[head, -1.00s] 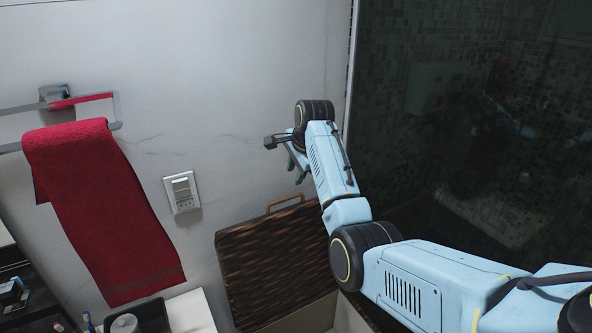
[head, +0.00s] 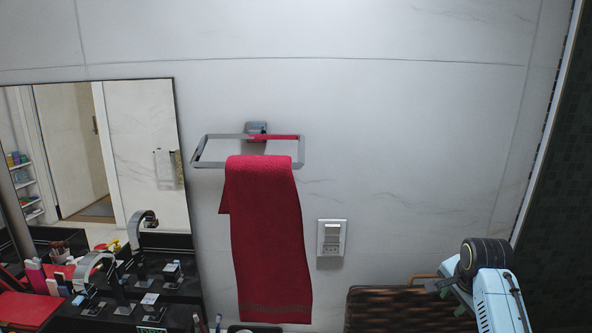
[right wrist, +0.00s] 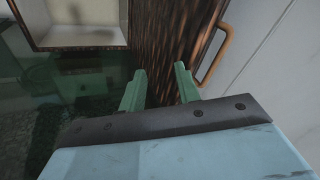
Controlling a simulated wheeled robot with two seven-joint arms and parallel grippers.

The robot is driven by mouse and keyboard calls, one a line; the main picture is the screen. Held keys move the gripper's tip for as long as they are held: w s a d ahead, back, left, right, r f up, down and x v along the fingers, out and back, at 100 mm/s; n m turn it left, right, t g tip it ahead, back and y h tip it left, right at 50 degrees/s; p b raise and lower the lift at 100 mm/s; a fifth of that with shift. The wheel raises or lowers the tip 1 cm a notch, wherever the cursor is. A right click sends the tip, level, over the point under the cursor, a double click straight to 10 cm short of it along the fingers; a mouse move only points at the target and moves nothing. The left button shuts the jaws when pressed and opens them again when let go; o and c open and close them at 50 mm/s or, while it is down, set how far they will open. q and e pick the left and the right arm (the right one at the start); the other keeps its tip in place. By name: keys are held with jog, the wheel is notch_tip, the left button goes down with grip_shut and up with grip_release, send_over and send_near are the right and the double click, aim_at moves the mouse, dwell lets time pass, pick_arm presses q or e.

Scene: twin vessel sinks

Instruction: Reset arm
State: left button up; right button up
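My right arm (head: 497,301) comes in at the lower right of the head view, light blue with a dark ring joint. In the right wrist view, my right gripper (right wrist: 160,76) shows two green fingers standing apart, with nothing between them. Its fingers point toward the brown woven basket lid (right wrist: 165,40), with a tan handle (right wrist: 219,52) to their right. I cannot tell the exact gap to the lid. In the head view the right fingers are mostly hidden by the arm. My left arm and gripper are not in view.
A red towel (head: 265,235) hangs from a metal holder (head: 200,151), left of a wall switch (head: 331,238). A black counter with faucets (head: 148,220) and bottles is at the lower left, below a mirror (head: 110,150).

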jog(key=s+a+f+n, duration=0.4)
jog(key=s+f+n, duration=0.3)
jog(key=s, duration=0.4)
jog(key=s+a+f+n+y, duration=0.1)
jog(key=s+a+n, duration=0.4)
jog(key=s, duration=0.7)
jog(key=s+a+f+n+y, duration=0.1)
jog(key=s+a+n, duration=0.4)
jog(key=s, duration=0.6)
notch_tip(320, 180, down, 31)
jog(key=s+g+b, duration=0.2)
jog(key=b, duration=0.5)
jog(key=s+d+f+b, duration=0.1)
jog(key=s+f+b, duration=0.2)
jog(key=s+f, duration=0.5)
jog(key=s+d+f+g+b, duration=0.1)
jog(key=s+f+b, duration=0.2)
jog(key=s+f, duration=0.5)
notch_tip(320, 180, down, 6)
jog(key=shift+s+d+m+h+b, duration=0.15)
jog(key=shift+s+m+h+b, duration=0.1)
jog(key=shift+m+h+b, duration=0.05)
